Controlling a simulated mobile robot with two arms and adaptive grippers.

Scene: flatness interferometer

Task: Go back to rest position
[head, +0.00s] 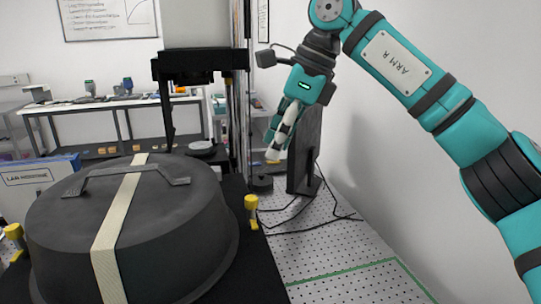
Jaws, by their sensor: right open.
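My right gripper (279,137) hangs from the teal right arm, pointing down and slightly left, near the middle top of the head view. It is seen nearly edge-on, with its jaws open, and I see nothing held between them. It is in front of a dark upright panel that stands on the perforated table. My left gripper is out of view.
A large dark round cover (60,225) with a pale strap fills the left foreground, with yellow clamps (251,212) beside it. A dark upright panel (306,150) and loose cables stand behind. The perforated table (335,262) is clear at front right.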

